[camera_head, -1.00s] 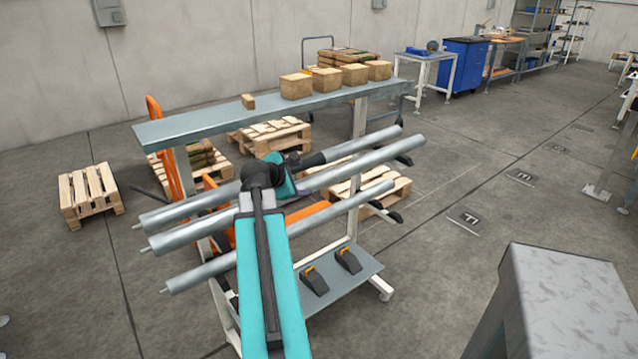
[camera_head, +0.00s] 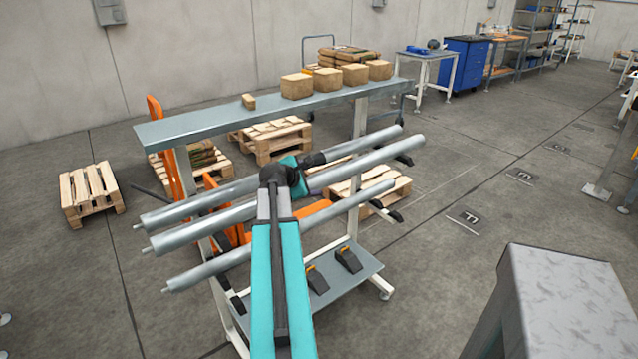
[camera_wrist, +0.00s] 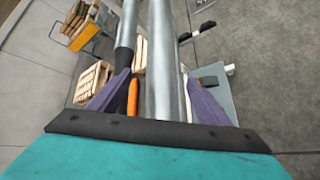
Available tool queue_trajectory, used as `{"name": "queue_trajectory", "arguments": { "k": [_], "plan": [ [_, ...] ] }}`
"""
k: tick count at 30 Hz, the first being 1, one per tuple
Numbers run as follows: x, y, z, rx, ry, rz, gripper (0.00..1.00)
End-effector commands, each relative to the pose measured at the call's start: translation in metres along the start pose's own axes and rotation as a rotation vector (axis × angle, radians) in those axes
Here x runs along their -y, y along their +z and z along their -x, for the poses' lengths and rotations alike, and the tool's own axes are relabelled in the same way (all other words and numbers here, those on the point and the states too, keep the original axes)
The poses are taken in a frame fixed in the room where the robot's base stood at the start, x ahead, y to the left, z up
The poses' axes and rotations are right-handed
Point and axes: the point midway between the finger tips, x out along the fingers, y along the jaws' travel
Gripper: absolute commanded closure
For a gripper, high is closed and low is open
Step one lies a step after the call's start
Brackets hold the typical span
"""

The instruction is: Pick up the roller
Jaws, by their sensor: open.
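Several long grey metal rollers lie side by side on a rack in the head view: a back roller (camera_head: 355,146), a middle roller (camera_head: 385,157) and a lower front roller (camera_head: 345,206). My arm reaches over them and hides parts of their middles. My gripper (camera_wrist: 157,93) is open in the wrist view, its two purple fingers apart. One roller (camera_wrist: 162,55) runs lengthwise between the fingers. A second roller (camera_wrist: 128,25) shows beside it, on the left finger's side. The fingers are mostly hidden in the head view. I cannot tell whether they touch the roller.
The rack's upper shelf (camera_head: 225,115) holds several cardboard boxes (camera_head: 297,86) behind the rollers. Its lower shelf (camera_head: 345,282) carries dark blocks. A wooden pallet (camera_head: 90,193) lies at left. A grey block (camera_head: 570,285) stands at front right.

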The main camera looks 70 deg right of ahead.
Motion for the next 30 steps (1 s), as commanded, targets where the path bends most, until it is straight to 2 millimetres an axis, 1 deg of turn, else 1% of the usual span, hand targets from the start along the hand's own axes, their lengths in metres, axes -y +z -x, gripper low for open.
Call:
{"name": "queue_trajectory", "arguments": {
  "k": [4, 7, 15, 18, 22, 30],
  "plan": [
    [0.000, 0.000, -0.003, 0.000, -0.001, 0.000, 0.29],
    [0.000, 0.001, -0.009, 0.000, -0.001, 0.000, 0.29],
    [0.001, 0.001, -0.039, 0.001, -0.002, 0.000, 0.29],
    [0.001, 0.001, -0.047, 0.001, -0.002, 0.000, 0.29],
    [0.001, 0.001, -0.052, 0.001, 0.000, -0.001, 0.29],
    [0.002, 0.002, -0.052, 0.001, -0.001, -0.001, 0.29]
  ]
}}
